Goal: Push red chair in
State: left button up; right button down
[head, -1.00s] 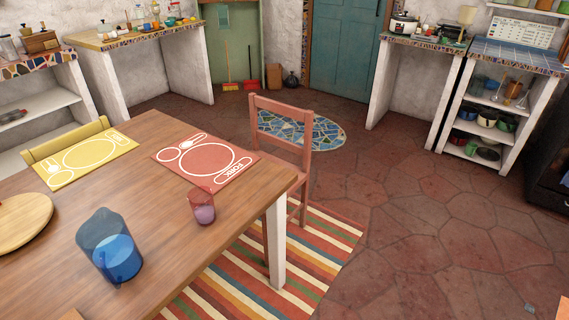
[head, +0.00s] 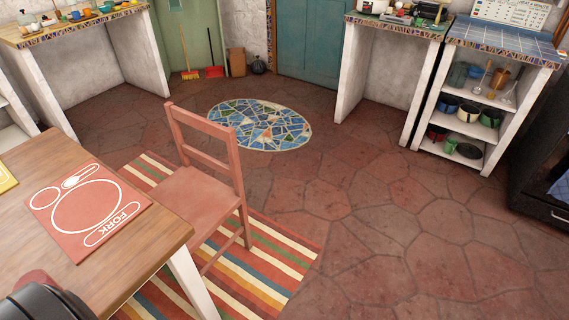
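The red chair (head: 207,195) stands upright on the striped rug at the right end of the wooden table (head: 150,238). Its slatted back faces away from the table, toward the open floor. Its seat lies beside the table edge, and part of the seat's near side is close to the table corner. The table's red placemat (head: 86,212) lies in front of the chair. A dark rounded part at the bottom left looks like part of my own arm. Neither gripper's fingers show.
The striped rug (head: 270,265) lies under the chair and table leg. An oval mosaic mat (head: 260,122) lies behind the chair. The stone floor (head: 400,240) to the right is clear. White shelves (head: 470,125) stand at the back right, and a dark cabinet (head: 545,165) at the right edge.

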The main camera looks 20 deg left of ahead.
aim_at(201, 200)
jog(key=i+l, duration=0.1)
jog(key=i, duration=0.75)
jog(key=i+l, duration=0.15)
jog(key=i, duration=0.65)
jog(key=i+u, duration=0.4)
jog(key=i+l+u, duration=0.1)
jog(key=i+u, duration=0.3)
jog(key=i+l+u, duration=0.2)
jog(key=u, duration=0.2)
jog(key=i+l+u, duration=0.5)
jog(key=u, duration=0.3)
jog(key=i+l+u, duration=0.15)
jog(key=u, duration=0.25)
jog(key=i+l+u, duration=0.1)
jog(key=u, duration=0.3)
jog(key=l+u, duration=0.25)
jog(key=u, duration=0.15)
jog(key=i+l+u, duration=0.1)
jog(key=u, duration=0.3)
jog(key=l, duration=0.1)
